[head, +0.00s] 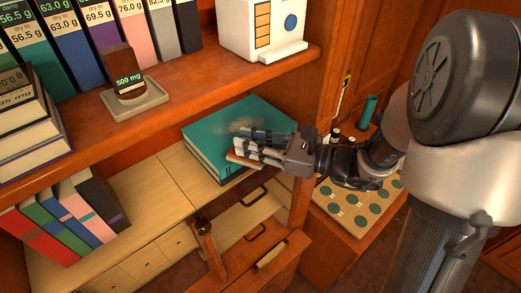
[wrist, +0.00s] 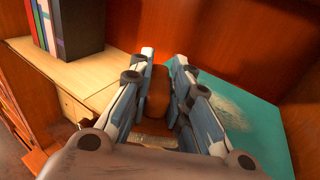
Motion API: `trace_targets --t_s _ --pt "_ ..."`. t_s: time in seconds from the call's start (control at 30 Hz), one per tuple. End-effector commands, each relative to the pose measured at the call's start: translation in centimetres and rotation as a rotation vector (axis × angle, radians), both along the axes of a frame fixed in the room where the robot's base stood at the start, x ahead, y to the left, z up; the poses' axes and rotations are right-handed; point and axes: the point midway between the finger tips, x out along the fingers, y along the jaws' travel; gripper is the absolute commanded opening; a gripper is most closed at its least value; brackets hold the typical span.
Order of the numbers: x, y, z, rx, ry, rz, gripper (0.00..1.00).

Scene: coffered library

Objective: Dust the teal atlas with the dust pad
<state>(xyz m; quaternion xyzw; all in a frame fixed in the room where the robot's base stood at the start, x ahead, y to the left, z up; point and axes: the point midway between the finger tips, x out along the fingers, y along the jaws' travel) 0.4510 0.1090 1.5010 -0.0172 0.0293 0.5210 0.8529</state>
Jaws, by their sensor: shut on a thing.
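The teal atlas (head: 207,148) lies flat on the light wooden shelf, under and beyond my gripper in the head view. A pale grey dusty patch marks its cover, and the cover also shows at the right in the wrist view (wrist: 258,118). My gripper (head: 238,146) reaches in from the right over the atlas's near right part. Its fingers are shut on the dust pad (wrist: 158,88), a brown block seen between them in the wrist view. The pad's underside is hidden, so I cannot tell whether it touches the cover.
An upper shelf (head: 195,88) with binders, a small display stand (head: 128,85) and a white device (head: 262,25) hangs above. Upright books (head: 75,215) stand at left. An open drawer (head: 262,255) juts out below. A board with green discs (head: 352,208) lies at right.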

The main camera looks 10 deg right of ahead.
Motion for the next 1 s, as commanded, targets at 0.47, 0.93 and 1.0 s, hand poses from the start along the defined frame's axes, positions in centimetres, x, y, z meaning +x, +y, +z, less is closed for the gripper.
trace_targets --t_s 0.47,0.93,1.0 --pt "4.8 3.3 -0.2 0.0 -0.001 0.003 0.0" --pt "8.9 6.0 -0.9 0.0 -0.001 0.001 0.0" --pt "9.2 6.3 -1.0 0.0 0.0 0.001 0.0"
